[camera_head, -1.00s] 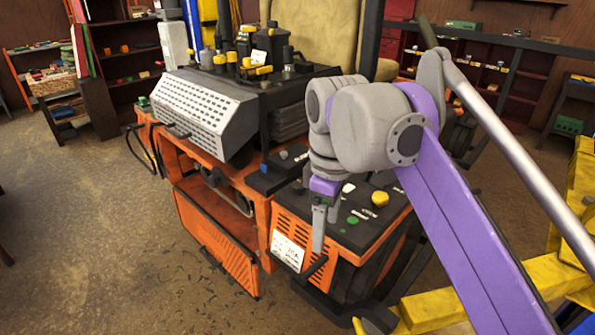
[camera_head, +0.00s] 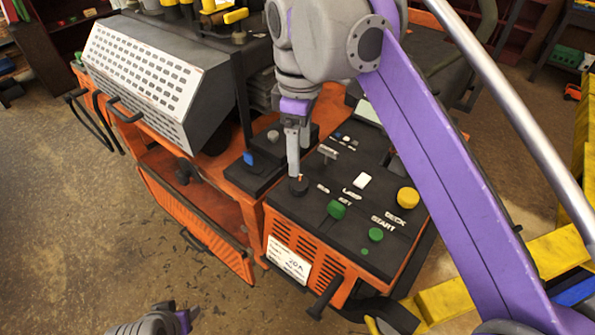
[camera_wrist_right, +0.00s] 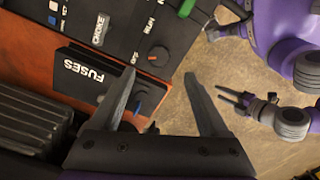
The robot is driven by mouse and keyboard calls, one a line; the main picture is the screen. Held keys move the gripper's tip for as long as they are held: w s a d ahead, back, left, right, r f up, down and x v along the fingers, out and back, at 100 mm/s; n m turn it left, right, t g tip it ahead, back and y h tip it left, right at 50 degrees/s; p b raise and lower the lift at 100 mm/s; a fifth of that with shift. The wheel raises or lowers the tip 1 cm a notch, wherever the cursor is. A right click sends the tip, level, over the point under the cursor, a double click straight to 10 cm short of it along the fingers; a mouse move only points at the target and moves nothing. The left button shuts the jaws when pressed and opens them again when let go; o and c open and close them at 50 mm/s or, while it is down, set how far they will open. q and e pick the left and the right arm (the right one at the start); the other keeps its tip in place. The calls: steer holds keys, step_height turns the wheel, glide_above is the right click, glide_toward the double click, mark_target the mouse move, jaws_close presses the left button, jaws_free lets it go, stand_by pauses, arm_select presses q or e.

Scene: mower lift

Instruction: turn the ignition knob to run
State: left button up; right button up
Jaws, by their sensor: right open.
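The ignition knob (camera_head: 299,186) is a small round dark knob with an orange-red mark, near the left edge of the black control panel. My right gripper (camera_head: 294,168) points down just above the knob in the head view. In the wrist view its two fingers (camera_wrist_right: 160,80) are spread apart with nothing between them, and the knob lies just beyond the tips. I cannot tell whether they touch it. My left gripper (camera_wrist_right: 231,96) is low and away from the panel, its thin fingers apart.
A fuse box (camera_head: 262,165) with a blue piece stands beside the knob. The orange door (camera_head: 200,225) hangs open over the floor.

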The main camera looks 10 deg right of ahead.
mark_target(299, 183)
step_height(299, 183, down, 8)
steer(key=shift+w+f+b, duration=0.1)
steer(key=shift+f+b, duration=0.1)
steer(key=shift+b, duration=0.15)
arm_select(q)
steer(key=shift+s+f, duration=0.1)
steer(key=shift+f, duration=0.55)
arm_select(e)
jaws_close()
